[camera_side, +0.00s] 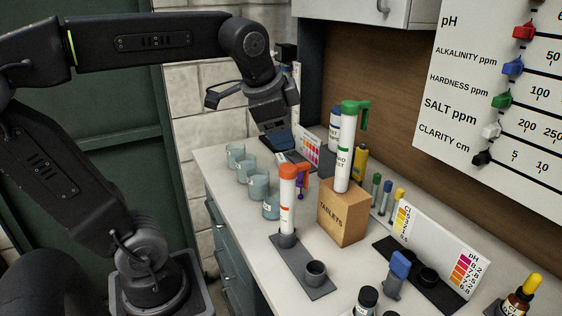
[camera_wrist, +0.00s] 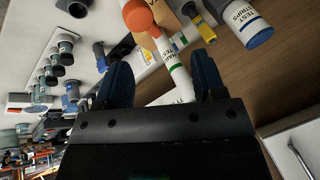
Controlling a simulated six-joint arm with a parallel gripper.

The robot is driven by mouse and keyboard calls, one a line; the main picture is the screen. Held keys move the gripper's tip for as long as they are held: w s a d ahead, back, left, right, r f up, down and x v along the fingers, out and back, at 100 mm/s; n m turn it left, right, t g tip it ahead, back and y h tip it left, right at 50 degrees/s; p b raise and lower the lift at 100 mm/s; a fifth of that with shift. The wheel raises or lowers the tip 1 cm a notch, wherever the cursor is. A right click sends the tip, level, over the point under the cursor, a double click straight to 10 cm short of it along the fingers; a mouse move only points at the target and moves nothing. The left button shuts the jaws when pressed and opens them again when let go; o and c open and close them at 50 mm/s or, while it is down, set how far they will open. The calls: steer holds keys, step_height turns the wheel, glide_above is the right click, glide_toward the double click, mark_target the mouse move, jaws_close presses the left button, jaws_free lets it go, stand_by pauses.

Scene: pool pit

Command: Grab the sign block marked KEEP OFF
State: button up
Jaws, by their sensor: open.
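I see no block on which the words KEEP OFF can be read, in either view. My gripper (camera_side: 278,138) hangs at the end of the arm over the far part of the counter in the side view. In the wrist view my gripper (camera_wrist: 161,65) has its two dark blue fingers apart. A white tube with a green band (camera_wrist: 177,75) shows beyond the gap between them. I cannot tell how far it is from the fingers. The gripper body hides the lower part of the wrist view.
A cardboard TABLETS box (camera_side: 343,212) with a tall green-capped tube (camera_side: 346,150) stands mid-counter. An orange-capped tube (camera_side: 287,200) stands in a dark holder nearby. Several glass cups (camera_side: 258,186) line the left edge. A large chart board (camera_side: 500,100) is on the right wall.

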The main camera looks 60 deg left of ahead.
steer(key=w+a+m+y, duration=0.1)
steer(key=w+a+m, duration=0.3)
steer(key=w+a, duration=0.2)
steer(key=m+g+y, duration=0.3)
steer(key=m+g, duration=0.1)
steer(key=m, duration=0.7)
glide_above(281, 157)
steer(key=d, duration=0.3)
steer(key=f, duration=1.4)
steer(key=s+f, duration=0.1)
steer(key=f, duration=0.7)
steer(key=shift+a+f, duration=0.1)
steer(key=shift+w+x, duration=0.2)
steer(key=shift+x, duration=1.3)
steer(key=shift+w+x, duration=0.15)
steer(key=shift+x, duration=1.3)
